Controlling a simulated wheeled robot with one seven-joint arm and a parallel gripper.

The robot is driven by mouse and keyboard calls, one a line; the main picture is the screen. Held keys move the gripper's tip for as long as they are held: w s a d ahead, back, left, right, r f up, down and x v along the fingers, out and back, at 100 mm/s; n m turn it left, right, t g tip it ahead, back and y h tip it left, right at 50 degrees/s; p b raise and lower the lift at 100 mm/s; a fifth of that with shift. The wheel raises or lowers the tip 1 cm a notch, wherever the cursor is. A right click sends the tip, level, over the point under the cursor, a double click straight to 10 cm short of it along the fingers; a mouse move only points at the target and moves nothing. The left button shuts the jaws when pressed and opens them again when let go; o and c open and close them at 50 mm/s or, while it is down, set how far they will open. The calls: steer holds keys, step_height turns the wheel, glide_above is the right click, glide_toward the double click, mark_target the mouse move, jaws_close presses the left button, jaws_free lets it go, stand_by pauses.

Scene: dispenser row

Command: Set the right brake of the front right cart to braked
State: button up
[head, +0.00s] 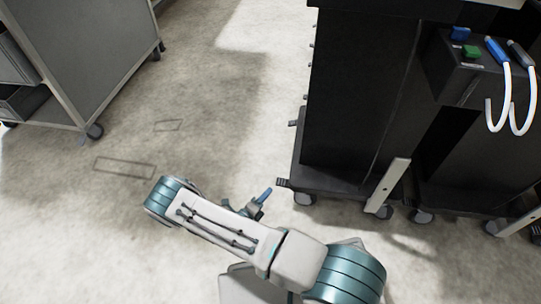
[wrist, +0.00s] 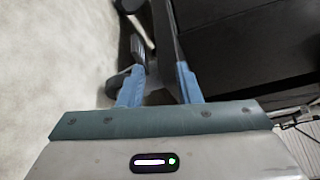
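A black cart (head: 360,90) stands on casters right of centre in the head view, and its dark side fills the right of the wrist view (wrist: 240,45). A small dark pedal (head: 283,183) sticks out at its near left lower corner, beside a caster (head: 304,198). I cannot tell from the pedal whether it is braked. My gripper (head: 262,196) is low, just left of that pedal. In the wrist view its blue fingers (wrist: 160,88) are apart, with no object clearly held. A caster (wrist: 117,82) shows beside the left finger.
A grey cart (head: 90,60) stands at the upper left. Another black base (head: 465,190) stands at the right, with a pale upright bar (head: 388,186) in between. A dark box (head: 460,65) with blue and green blocks and hooked white tubes is on the cart's side. Floor at the left is clear.

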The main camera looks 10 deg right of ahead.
step_height(320, 180, up, 24)
steer(key=d+m+g+h+p, duration=0.1)
steer(key=d+m+g+p, duration=0.1)
steer(key=m+g+p, duration=0.6)
steer(key=shift+d+m+p, duration=0.25)
steer(key=shift+m+p, duration=0.2)
steer(key=shift+m, duration=2.15)
steer(key=shift+r, duration=0.1)
